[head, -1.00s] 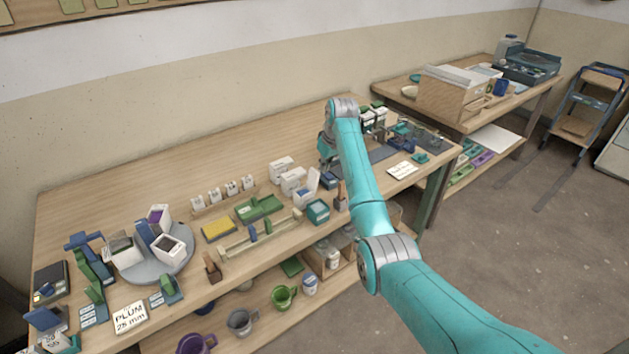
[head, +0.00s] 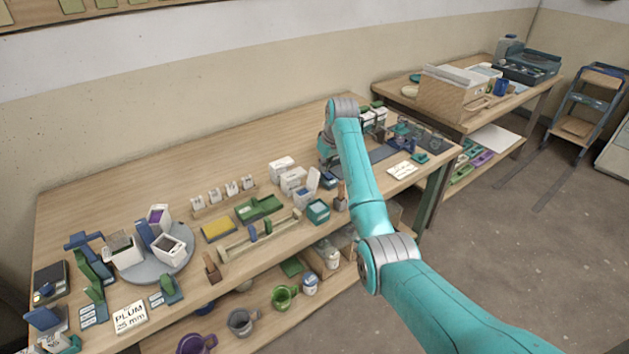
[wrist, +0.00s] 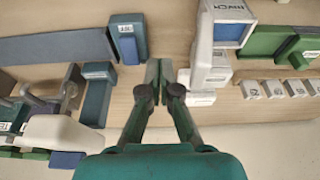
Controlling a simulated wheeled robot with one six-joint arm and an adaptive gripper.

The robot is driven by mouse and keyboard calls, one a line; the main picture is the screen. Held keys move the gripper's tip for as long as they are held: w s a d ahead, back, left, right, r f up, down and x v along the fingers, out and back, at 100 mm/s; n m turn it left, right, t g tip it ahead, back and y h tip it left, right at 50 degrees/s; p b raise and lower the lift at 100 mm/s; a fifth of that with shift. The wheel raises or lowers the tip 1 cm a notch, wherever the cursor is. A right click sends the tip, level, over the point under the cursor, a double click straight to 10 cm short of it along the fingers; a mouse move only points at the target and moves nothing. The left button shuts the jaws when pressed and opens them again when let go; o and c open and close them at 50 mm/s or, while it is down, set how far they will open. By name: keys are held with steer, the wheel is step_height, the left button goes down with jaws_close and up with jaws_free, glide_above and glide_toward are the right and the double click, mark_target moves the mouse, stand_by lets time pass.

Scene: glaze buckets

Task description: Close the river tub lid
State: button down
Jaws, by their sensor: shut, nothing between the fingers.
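An open white tub with a blue patch (head: 302,194) stands near the front of the bench, with its lid (head: 313,179) tilted up. In the wrist view, what looks like this tub (wrist: 228,32) is right of my gripper; its upside-down label is too small to read with certainty. My gripper (wrist: 158,72) is shut and empty, with its fingertips left of the white tub parts and apart from the blue patch. In the head view my arm largely hides the gripper.
Other white tubs (head: 282,168) stand close behind. A blue block (wrist: 126,38) and a long grey slab (wrist: 55,48) lie left of my fingers in the wrist view. Small labelled jars (wrist: 275,89) and a green holder (wrist: 270,42) lie right. The bench's back strip is clear.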

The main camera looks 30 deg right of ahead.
mark_target(310, 178)
steer(key=shift+f, duration=0.15)
steer(key=shift+f, duration=0.45)
steer(key=shift+a, duration=0.1)
steer(key=shift+a, duration=2.45)
steer(key=shift+d+r, duration=0.15)
steer(key=shift+r, duration=1.05)
steer(key=shift+d+r, duration=0.2)
steer(key=shift+r, duration=0.95)
steer(key=shift+d+r, duration=0.15)
steer(key=shift+r, duration=1.05)
steer(key=shift+s, duration=0.1)
